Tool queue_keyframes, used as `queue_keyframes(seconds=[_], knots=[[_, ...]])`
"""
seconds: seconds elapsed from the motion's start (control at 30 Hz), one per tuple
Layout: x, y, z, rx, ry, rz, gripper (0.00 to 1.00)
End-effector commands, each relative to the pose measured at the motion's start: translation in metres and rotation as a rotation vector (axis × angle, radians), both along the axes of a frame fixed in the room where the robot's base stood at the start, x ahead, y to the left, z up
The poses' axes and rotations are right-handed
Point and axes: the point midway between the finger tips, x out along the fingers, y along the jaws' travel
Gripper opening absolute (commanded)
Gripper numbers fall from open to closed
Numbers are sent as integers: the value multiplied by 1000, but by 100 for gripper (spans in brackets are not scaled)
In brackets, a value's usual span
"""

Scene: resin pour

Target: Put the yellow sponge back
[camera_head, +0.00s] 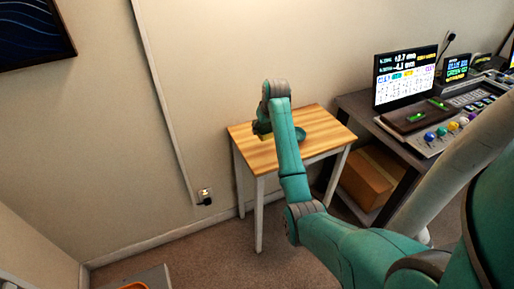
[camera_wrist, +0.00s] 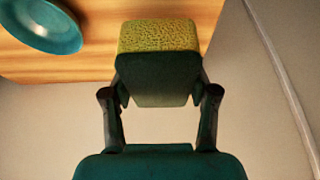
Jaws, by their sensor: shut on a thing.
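The yellow sponge (camera_wrist: 158,36) is between the two fingers of my gripper (camera_wrist: 159,88) in the wrist view, with a dark green layer on the side facing the camera. My gripper is shut on it. The sponge is over or at the edge of a wooden table; I cannot tell whether it touches the top. In the head view my gripper (camera_head: 262,130) is at the left part of the small wooden table (camera_head: 248,147), mostly hidden by my arm. The sponge is hard to make out there.
A teal bowl (camera_wrist: 40,24) stands on the table, and it also shows partly behind my arm in the head view (camera_head: 300,133). A desk with a monitor (camera_head: 404,78) and a control panel (camera_head: 452,122) is at the right, with a cardboard box (camera_head: 372,180) below. The wall is close behind the table.

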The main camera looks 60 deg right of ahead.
Motion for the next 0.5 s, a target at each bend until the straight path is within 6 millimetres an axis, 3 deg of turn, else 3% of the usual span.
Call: queue_keyframes(seconds=[0.5], knots=[[0, 1, -73, 1, 2, 0, 31]])
